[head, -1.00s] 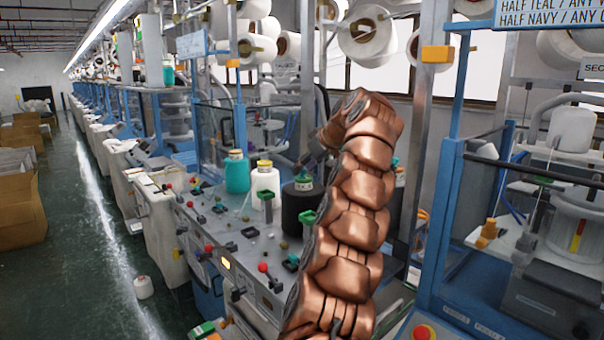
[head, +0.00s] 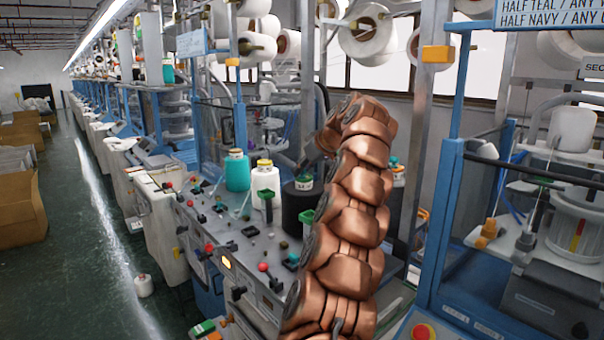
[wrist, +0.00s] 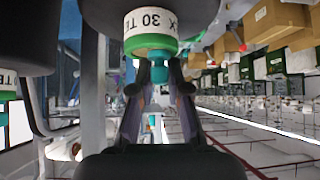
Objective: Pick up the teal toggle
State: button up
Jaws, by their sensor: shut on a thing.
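A small teal piece, apparently the teal toggle (wrist: 158,73), sits between the fingertips of my gripper (wrist: 158,88) in the wrist view. The fingers close on it from both sides. Directly beyond it is the green band and white "30 TEX" label of a dark cone (wrist: 150,20); I cannot tell whether the teal piece touches that cone. In the head view, my arm reaches over the machine table toward the black cone (head: 297,208) with a white and green top. The fingertips and the toggle are not clear there.
A teal bottle-shaped cone (head: 237,173) and a white one (head: 265,185) stand left of the black cone. Several knobs and levers stick up from the grey table (head: 225,228). A blue machine frame (head: 445,210) rises right of my arm.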

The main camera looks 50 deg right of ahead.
dwell(0.5)
jog(key=shift+d+r, duration=0.15)
jog(key=shift+r, duration=1.5)
jog(key=shift+c, duration=0.2)
jog(key=a+b, duration=0.1)
jog(key=s+a+b, duration=0.1)
jog(key=a+b, duration=0.1)
jog(key=shift+s+a, duration=0.1)
jog(key=s+a+r+b, duration=0.1)
jog(key=s+a+b, duration=0.4)
jog(key=a+b, duration=0.3)
jog(key=a, duration=0.3)
jog(key=shift+s+a+r, duration=0.2)
jog(key=shift+a+r, duration=0.1)
jog(key=shift+a, duration=0.1)
